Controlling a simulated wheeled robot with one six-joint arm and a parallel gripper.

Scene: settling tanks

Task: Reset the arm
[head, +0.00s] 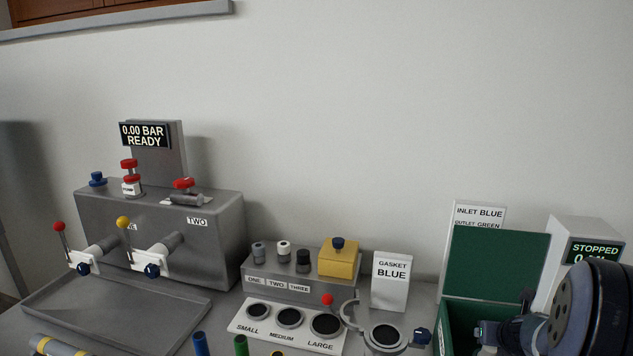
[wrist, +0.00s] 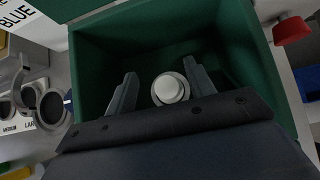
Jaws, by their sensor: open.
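My gripper (wrist: 160,70) is open over the green box (wrist: 110,30), with its fingers reaching down into it. A round white-topped piece (wrist: 171,88) with a grey rim lies between the two fingers in the wrist view. I see gaps on both sides of it, so it is not clasped. In the head view my arm comes in from the lower right, and the green box (head: 466,318) stands open with its lid raised. My arm hides much of the box's inside there.
A "GASKET BLUE" card (head: 391,282), a round clamp fixture (head: 386,337) and a gasket board (head: 290,326) stand left of the box. A grey test bench (head: 160,240) with valves is far left. A "STOPPED" display unit (head: 592,250) stands close behind my arm. A red knob (wrist: 291,30) is right of the box.

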